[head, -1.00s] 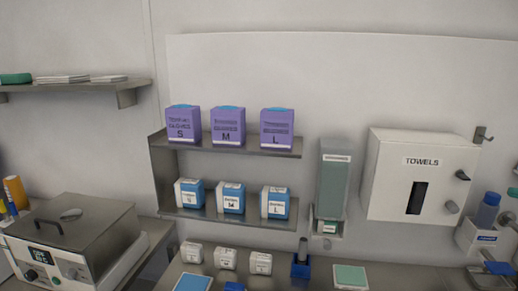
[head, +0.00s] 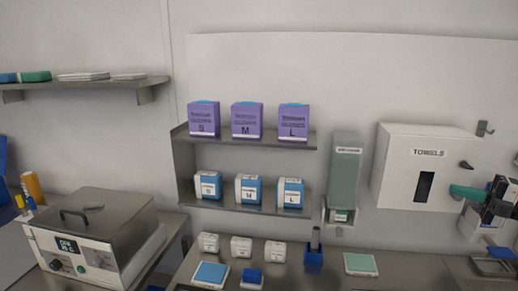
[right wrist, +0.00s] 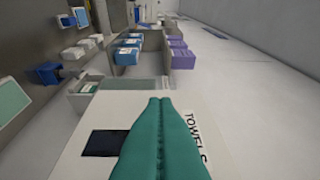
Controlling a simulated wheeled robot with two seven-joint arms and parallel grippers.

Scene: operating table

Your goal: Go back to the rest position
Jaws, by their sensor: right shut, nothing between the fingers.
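My right gripper (head: 455,190) comes in at the right edge of the head view. Its teal fingers point left, in front of the lower right part of the white towel dispenser (head: 405,205). In the right wrist view the two teal fingers (right wrist: 160,100) are pressed together with nothing between them. The dispenser (right wrist: 75,165) shows behind and below them there. I cannot tell the gap between fingers and dispenser. My left gripper is in neither view.
A wall shelf (head: 185,165) holds purple glove boxes (head: 247,125) above blue-white boxes (head: 249,195). A grey-green dispenser (head: 345,165) hangs beside it. A metal device (head: 90,225) stands at left. Small boxes and blue and green pads lie on the counter (head: 320,277).

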